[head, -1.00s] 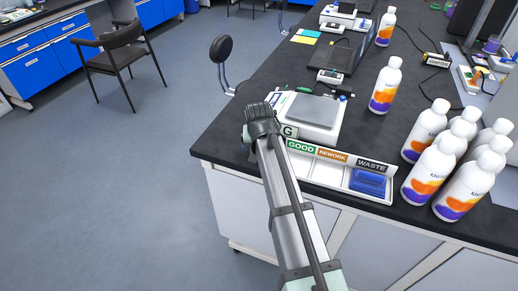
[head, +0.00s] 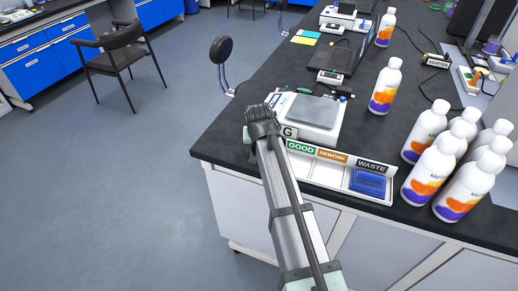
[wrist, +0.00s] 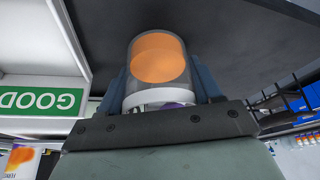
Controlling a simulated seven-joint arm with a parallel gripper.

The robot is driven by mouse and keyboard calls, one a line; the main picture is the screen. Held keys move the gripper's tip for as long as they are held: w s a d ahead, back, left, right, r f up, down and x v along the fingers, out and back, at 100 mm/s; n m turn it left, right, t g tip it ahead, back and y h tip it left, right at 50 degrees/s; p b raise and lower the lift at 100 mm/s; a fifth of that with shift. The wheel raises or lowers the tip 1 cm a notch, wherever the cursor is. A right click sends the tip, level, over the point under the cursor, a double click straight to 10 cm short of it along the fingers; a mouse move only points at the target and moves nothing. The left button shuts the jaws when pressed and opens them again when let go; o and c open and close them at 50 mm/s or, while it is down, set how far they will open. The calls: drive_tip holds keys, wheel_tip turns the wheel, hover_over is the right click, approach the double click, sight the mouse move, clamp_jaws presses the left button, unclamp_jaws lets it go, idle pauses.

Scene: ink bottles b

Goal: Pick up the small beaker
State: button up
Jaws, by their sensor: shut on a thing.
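The small beaker (wrist: 160,90) is a clear cylinder with an orange round area inside and a white band at the end nearer my wrist. It shows in the wrist view between the fingers of my gripper (wrist: 161,78), which is shut on it. Dark bench surface shows behind it; I cannot tell whether the beaker touches the bench. In the head view, my gripper is beyond my wrist, near the bench's left edge and beside the white scale (head: 316,113). My arm hides the beaker and fingertips there.
A white tray (head: 331,176) labelled GOOD, REWORK and WASTE lies along the front edge, with a blue item (head: 368,183) in its right compartment. Several white bottles (head: 430,165) crowd the right. Open floor lies left.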

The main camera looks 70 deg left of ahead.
wheel_tip(320, 180, up, 10)
drive_tip(key=f, duration=0.1)
wheel_tip(320, 180, up, 9)
hover_over(313, 106)
drive_tip(key=d, duration=0.1)
drive_tip(key=f, duration=1)
drive_tip(key=shift+s, duration=0.2)
drive_tip(key=shift+f, duration=0.2)
